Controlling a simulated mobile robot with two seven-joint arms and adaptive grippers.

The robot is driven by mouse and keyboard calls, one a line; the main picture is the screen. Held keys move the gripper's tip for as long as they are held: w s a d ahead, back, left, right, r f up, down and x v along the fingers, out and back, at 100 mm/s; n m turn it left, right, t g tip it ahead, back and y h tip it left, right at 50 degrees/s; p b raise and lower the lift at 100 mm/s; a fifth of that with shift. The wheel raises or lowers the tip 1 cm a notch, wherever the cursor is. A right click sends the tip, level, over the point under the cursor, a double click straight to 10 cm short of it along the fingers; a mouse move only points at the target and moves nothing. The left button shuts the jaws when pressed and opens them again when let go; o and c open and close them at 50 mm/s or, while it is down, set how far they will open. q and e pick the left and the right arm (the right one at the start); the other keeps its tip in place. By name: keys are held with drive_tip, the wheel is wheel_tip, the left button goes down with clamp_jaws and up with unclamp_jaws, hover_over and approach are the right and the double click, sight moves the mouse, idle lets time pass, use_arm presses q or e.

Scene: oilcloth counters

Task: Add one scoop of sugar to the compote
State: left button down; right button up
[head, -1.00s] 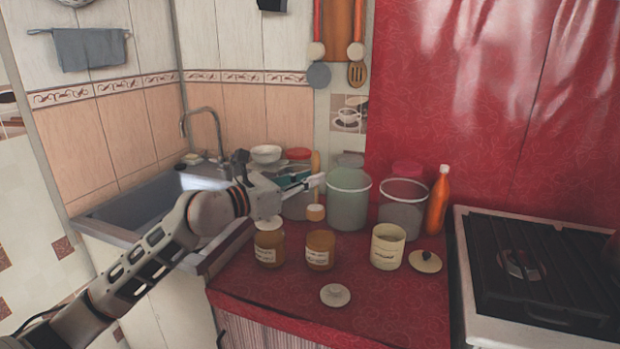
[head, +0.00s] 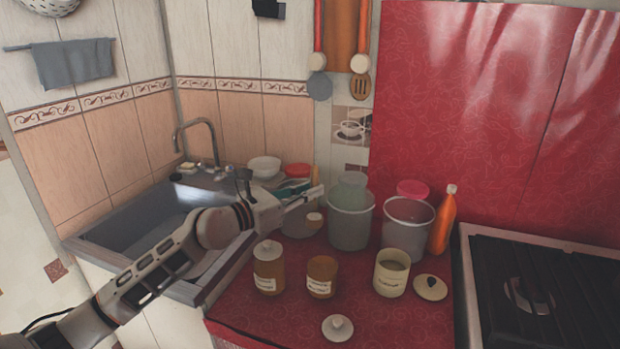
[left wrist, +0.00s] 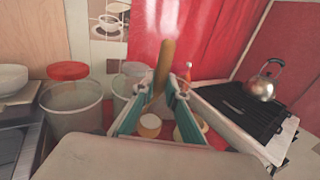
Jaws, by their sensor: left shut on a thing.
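My left gripper (head: 318,192) is shut on a wooden scoop (left wrist: 166,62). In front stand a lidded amber jar (head: 268,270), an open amber jar (head: 321,277) and an open cream jar (head: 391,272). Their labels are unreadable, so the sugar jar is unclear. My right gripper is not in view.
Loose lids (head: 338,327) and (head: 430,287) lie on the red counter (head: 400,325). An orange bottle (head: 443,222) stands beside the right bucket. The stove (head: 510,285) is right, the sink (head: 135,235) left. A kettle (left wrist: 263,85) shows in the left wrist view.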

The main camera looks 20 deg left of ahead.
use_arm(q)
drive_tip(key=shift+d+f, duration=0.1)
drive_tip(key=shift+f, duration=0.25)
drive_tip(key=s+d+f, duration=0.1)
drive_tip(key=s+d+f+m+b, duration=0.2)
drive_tip(key=f, duration=0.1)
drive_tip(key=shift+s+f, duration=0.1)
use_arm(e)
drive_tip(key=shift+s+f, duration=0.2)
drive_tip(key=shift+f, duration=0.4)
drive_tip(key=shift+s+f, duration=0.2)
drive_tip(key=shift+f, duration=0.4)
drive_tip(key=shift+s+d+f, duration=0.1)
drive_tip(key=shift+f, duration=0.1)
use_arm(q)
drive_tip(key=s+d+m, duration=0.1)
drive_tip(key=m+h, duration=0.1)
drive_tip(key=m, duration=0.1)
drive_tip(key=shift+s+d+f+m+t, duration=0.15)
drive_tip(key=shift+s+d+m+t, duration=0.15)
drive_tip(key=shift+s+d, duration=0.1)
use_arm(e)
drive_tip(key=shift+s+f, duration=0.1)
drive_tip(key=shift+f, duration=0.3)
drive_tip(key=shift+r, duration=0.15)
